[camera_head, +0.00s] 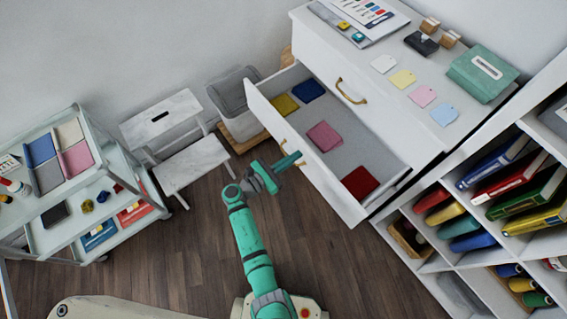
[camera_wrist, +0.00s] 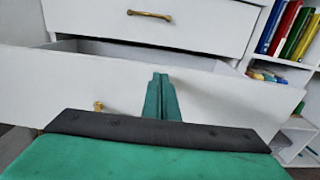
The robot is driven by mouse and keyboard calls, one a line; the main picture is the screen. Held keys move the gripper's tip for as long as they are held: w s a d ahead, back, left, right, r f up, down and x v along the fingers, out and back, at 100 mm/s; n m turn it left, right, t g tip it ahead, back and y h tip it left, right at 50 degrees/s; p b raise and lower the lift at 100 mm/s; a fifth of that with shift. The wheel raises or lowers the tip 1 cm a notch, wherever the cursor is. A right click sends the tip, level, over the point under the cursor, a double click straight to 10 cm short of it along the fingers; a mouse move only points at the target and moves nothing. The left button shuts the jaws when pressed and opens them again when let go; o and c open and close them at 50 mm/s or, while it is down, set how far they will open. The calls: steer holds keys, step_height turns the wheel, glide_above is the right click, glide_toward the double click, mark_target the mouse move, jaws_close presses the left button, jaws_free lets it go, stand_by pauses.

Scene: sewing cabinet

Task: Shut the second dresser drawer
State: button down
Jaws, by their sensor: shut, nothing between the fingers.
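The white dresser (camera_head: 383,134) stands at the upper right, and its second drawer (camera_head: 338,198) is pulled out, with folded fabrics inside. The drawer front has a brass handle, partly hidden by my gripper in the head view; in the wrist view the handle (camera_wrist: 98,106) shows at the left. The closed top drawer above has its own brass handle (camera_head: 350,92). My gripper (camera_head: 298,157) is shut and empty, its fingertips at the outer face of the drawer front near its middle. In the wrist view the fingers (camera_wrist: 160,82) overlap the drawer front (camera_wrist: 215,90); I cannot tell whether they touch.
A white step stool (camera_head: 192,165) and a grey bin (camera_head: 228,98) stand left of the drawer. A trolley (camera_head: 110,200) is at the far left. Shelves of books and boxes (camera_head: 497,190) adjoin the dresser at right. The wooden floor (camera_head: 330,260) before the drawer is clear.

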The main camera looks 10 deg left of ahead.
steer(key=shift+x, duration=0.8)
